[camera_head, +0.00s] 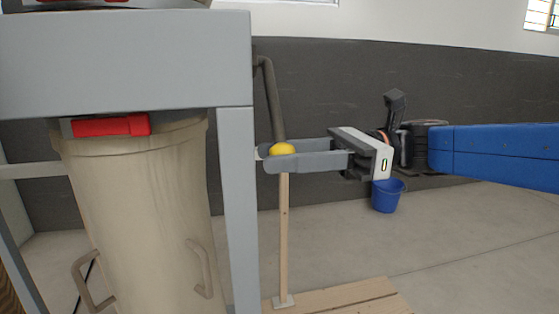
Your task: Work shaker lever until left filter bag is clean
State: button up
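The shaker lever (272,98) is a dark bent rod that hangs down beside the grey frame, with a yellow knob (283,149) at its lower end. My gripper (266,159) reaches in from the right, level, with its grey fingers on both sides of the knob. The knob fills the gap between the fingers, and its lower part is hidden by the near finger. A tan, tapered body (140,215) with side handles and a red latch (110,125) hangs under the frame at left. I cannot tell whether it is a filter bag. No other bag shows clearly.
The grey frame's upright (238,200) stands close left of my fingertips. A thin wooden post (284,235) rises below the knob from a wooden pallet (350,299). A blue bucket (386,197) stands on the floor behind. The concrete floor at right is clear.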

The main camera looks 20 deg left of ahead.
jog(key=s+r, duration=0.1)
jog(key=d+r, duration=0.1)
jog(key=s+r, duration=0.1)
jog(key=shift+s+d+r, duration=0.25)
jog(key=shift+s+r, duration=0.05)
jog(key=shift+r, duration=0.1)
jog(key=shift+w+a+f, duration=0.3)
jog(key=shift+w+f, duration=0.2)
jog(key=shift+f, duration=0.25)
jog(key=shift+w+a+f, duration=0.3)
jog(key=shift+w+f, duration=0.2)
jog(key=shift+f, duration=0.3)
jog(key=shift+w+a+f, duration=0.3)
jog(key=shift+w+f, duration=0.2)
jog(key=shift+f, duration=0.25)
jog(key=w+f, duration=0.1)
jog(key=w+a+f, duration=0.2)
jog(key=w, duration=0.1)
jog(key=shift+a, duration=0.25)
jog(key=shift+w, duration=0.1)
